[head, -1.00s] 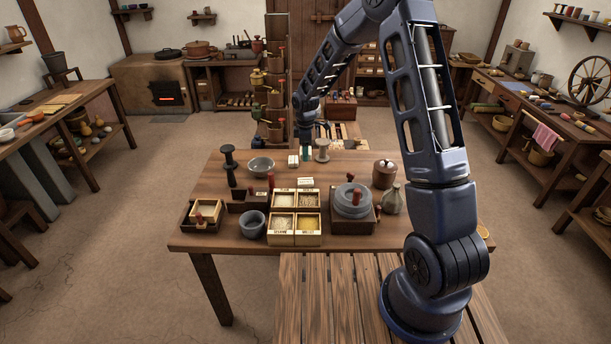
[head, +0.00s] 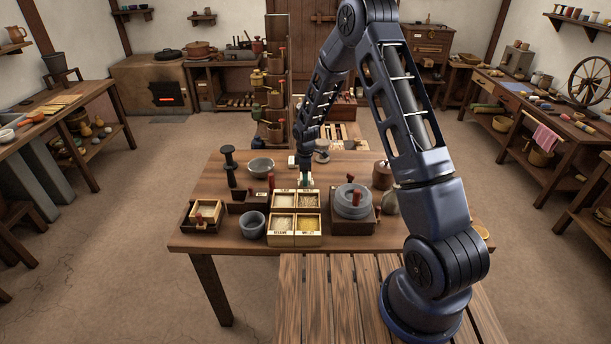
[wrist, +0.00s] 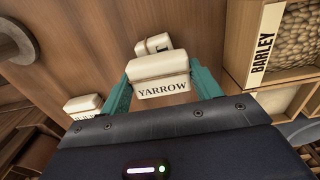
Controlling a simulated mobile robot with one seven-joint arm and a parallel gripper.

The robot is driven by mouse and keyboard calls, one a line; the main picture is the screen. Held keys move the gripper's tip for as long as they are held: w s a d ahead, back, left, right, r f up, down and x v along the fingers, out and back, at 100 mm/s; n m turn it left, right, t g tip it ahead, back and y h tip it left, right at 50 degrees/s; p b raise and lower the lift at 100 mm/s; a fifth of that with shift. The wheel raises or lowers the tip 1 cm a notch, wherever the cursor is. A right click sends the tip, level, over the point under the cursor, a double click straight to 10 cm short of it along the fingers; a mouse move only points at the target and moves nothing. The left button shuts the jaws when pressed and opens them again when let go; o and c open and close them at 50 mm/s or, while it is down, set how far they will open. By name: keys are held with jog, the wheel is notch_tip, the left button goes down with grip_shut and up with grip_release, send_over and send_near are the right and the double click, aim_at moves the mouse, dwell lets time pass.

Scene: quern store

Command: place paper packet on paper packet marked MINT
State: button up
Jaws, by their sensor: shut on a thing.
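My gripper (head: 306,176) is over the table behind the grain box. In the wrist view its teal fingers (wrist: 160,80) are shut on a cream paper packet marked YARROW (wrist: 158,86). Another cream packet (wrist: 152,44) shows just past the held one. Only the end of its label shows, seemingly a T, so I cannot read it as MINT for sure. The held packet hides part of it, and I cannot tell whether the two touch. A third packet (wrist: 83,104) lies at the left, its label mostly hidden by my gripper body.
The divided grain box (head: 295,240), with a BARLEY label in the wrist view (wrist: 264,42), stands close by. The quern (head: 353,200) is to its right, a grey bowl (head: 261,166) to the left. A spool (wrist: 12,42) stands at the wrist view's left edge.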

jog(key=o, duration=1)
jog(key=shift+f, duration=0.1)
notch_tip(320, 180, up, 13)
jog(key=s+d+r+m+t, duration=0.1)
jog(key=s+d+r+m, duration=0.4)
jog(key=d+r, duration=0.5)
jog(key=s+d+r+m+t, duration=0.1)
jog(key=s+d+r+m, duration=0.2)
jog(key=s+d+r, duration=0.65)
jog(key=s+d+r+m+t, duration=0.1)
jog(key=s+d+r+m, duration=0.2)
jog(key=s, duration=0.4)
jog(key=s+d+r+m, duration=0.3)
jog(key=s, duration=0.4)
jog(key=s+d+r+m+t, duration=0.1)
jog(key=s+d+r+m, duration=0.2)
jog(key=s, duration=0.4)
jog(key=shift+d+r+m+t, duration=0.3)
jog(key=shift+m, duration=0.2)
